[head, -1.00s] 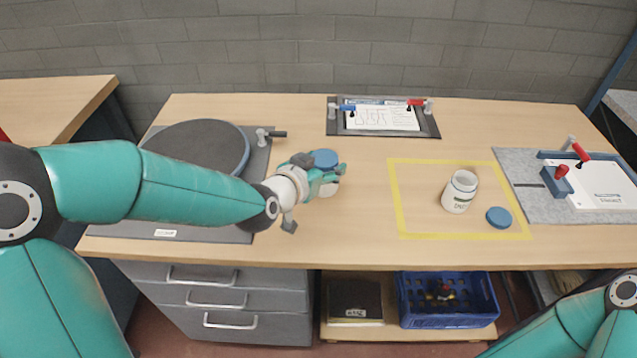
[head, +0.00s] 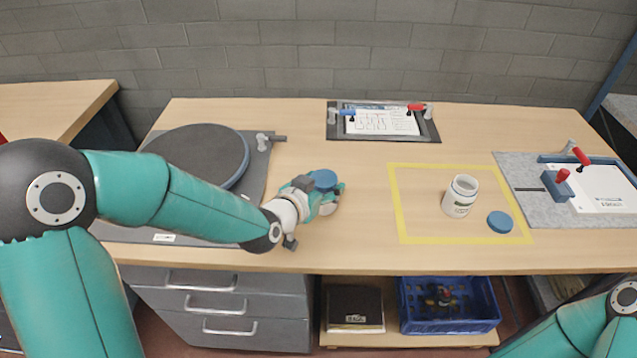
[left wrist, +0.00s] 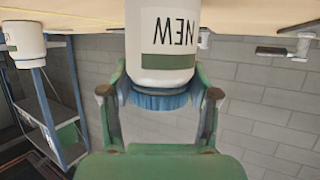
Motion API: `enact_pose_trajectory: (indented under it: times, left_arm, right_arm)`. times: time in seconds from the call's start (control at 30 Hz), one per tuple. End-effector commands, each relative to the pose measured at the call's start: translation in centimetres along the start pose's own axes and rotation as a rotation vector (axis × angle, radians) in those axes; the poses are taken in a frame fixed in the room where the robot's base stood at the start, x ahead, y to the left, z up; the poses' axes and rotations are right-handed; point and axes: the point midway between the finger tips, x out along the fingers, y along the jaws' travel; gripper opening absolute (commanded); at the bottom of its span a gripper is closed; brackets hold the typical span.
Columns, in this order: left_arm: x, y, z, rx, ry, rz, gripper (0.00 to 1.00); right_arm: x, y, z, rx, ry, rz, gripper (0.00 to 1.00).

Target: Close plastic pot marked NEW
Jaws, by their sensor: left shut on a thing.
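The white plastic pot marked NEW (left wrist: 163,40) appears upside down in the left wrist view, with the table edge at the top. A ribbed blue lid (left wrist: 160,98) sits at its mouth; whether it is fully seated I cannot tell. My left gripper (left wrist: 160,93) has a finger on each side of the lid and is shut on it. In the head view, the left gripper (head: 328,198) is at the middle of the table with the blue lid (head: 322,181) showing on top. The pot below is mostly hidden there by the gripper. My right gripper is out of view.
A second white pot (head: 460,197), open, stands inside the yellow taped square (head: 398,208), with a blue lid (head: 500,222) beside it. A round dark turntable (head: 205,150) is at left. Clamped boards lie at the back (head: 382,121) and right (head: 600,186).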

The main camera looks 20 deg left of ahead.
Motion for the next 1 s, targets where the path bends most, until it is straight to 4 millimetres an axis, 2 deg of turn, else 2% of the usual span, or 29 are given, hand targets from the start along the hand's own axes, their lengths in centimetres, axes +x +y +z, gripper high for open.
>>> enact_pose_trajectory:
  times: [0.07,0.1,0.23,0.67,0.87,1.0]
  left_arm:
    - [0.1,0.0,0.1,0.001,0.002,0.0,0.0]
    - [0.1,0.0,0.1,0.0,0.0,0.0,0.64]
    - [0.0,0.0,0.1,0.001,0.0,0.0,0.85]
    - [-0.2,0.0,-0.1,0.001,0.0,0.0,0.85]
    - [-2.7,0.0,-0.1,0.001,0.002,0.0,0.85]
    - [-5.6,0.0,-0.1,0.002,0.004,0.0,0.85]
  right_arm:
    - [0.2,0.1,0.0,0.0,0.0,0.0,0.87]
    - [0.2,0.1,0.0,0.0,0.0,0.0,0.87]
    - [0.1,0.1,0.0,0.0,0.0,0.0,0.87]
    - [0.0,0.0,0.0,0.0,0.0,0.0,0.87]
    - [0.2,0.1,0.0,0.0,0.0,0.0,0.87]
    - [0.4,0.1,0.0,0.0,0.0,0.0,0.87]
